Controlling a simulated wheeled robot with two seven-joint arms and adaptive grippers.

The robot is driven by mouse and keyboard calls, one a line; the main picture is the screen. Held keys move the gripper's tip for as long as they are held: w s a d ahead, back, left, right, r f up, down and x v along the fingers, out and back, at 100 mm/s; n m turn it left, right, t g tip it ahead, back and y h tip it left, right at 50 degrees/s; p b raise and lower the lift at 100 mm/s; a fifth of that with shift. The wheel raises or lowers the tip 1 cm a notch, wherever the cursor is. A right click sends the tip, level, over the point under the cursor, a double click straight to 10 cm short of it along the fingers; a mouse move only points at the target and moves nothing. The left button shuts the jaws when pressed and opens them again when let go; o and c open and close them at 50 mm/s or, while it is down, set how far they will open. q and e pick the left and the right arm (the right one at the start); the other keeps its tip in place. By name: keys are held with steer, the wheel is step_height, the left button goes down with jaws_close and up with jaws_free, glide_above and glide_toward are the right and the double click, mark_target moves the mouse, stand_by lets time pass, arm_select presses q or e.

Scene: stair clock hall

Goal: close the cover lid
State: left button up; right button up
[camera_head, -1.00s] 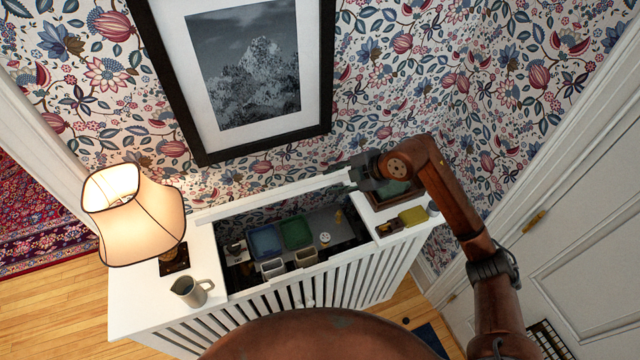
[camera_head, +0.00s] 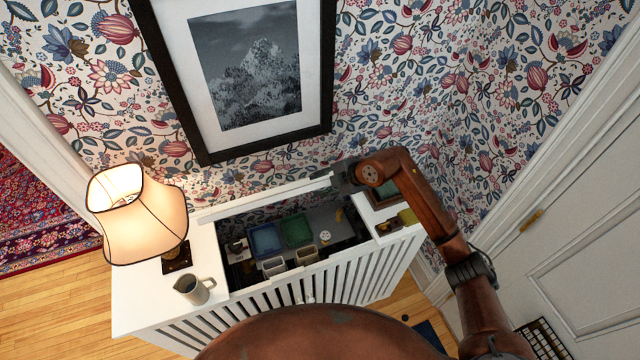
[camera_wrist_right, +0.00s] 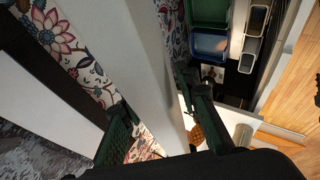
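The cover lid (camera_head: 265,195) is a long white panel standing raised along the back of the open white cabinet, by the wall. My right gripper (camera_head: 338,178) is at the lid's right end in the head view. In the right wrist view the lid (camera_wrist_right: 150,70) runs between the two spread fingers of the gripper (camera_wrist_right: 158,118). Wallpaper shows between the lid and the left finger, and the right finger is close to the lid; I cannot tell if it touches. My left gripper is not in view.
The open compartment holds a blue bin (camera_head: 265,241), a green bin (camera_head: 297,230) and small pale containers. A lit lamp (camera_head: 140,215) and a grey pitcher (camera_head: 194,289) stand on the left top. A tray (camera_head: 384,194) and a yellow-green item (camera_head: 408,217) are on the right top.

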jaws_close()
stand_by(0.4)
